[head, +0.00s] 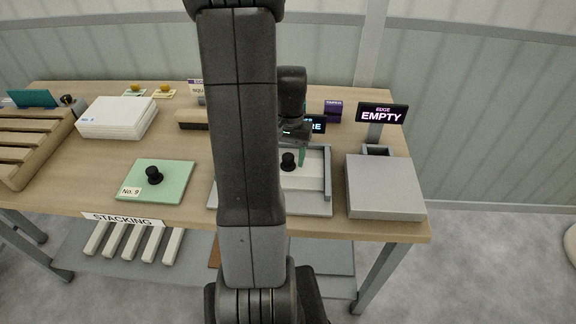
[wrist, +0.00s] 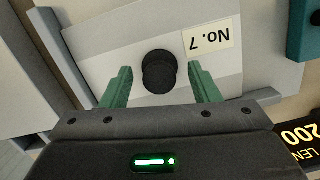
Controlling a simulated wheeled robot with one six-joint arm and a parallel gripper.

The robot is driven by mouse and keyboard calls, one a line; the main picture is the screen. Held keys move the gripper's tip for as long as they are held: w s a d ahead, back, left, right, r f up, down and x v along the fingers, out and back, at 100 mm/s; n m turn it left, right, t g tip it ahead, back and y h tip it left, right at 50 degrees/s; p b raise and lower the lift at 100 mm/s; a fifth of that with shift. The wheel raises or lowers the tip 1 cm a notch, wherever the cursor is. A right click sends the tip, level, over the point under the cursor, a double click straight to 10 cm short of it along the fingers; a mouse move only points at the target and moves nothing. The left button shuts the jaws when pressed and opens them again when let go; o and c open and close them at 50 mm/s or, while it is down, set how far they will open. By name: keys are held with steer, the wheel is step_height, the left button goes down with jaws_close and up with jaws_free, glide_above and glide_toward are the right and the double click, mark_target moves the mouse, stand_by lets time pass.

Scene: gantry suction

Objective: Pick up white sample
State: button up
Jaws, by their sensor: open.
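The white sample (head: 305,181) is a flat plate with a black knob, lying in a grey fixture (head: 327,172) on the table. My arm hides its left part in the head view. In the wrist view the white sample (wrist: 108,57) carries a "No. 7" label, and its black knob (wrist: 158,72) stands between my fingers. My gripper (wrist: 159,70) is open, with a green finger on each side of the knob and a gap on both sides. In the head view my gripper (head: 302,155) is right by the knob.
A green plate (head: 177,187) labelled "No. 9" with a black knob lies to the left. A white stack (head: 118,117) and a wooden rack (head: 30,140) stand further left.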

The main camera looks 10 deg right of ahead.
steer(key=shift+f, duration=0.45)
steer(key=shift+s, duration=0.1)
jaws_close()
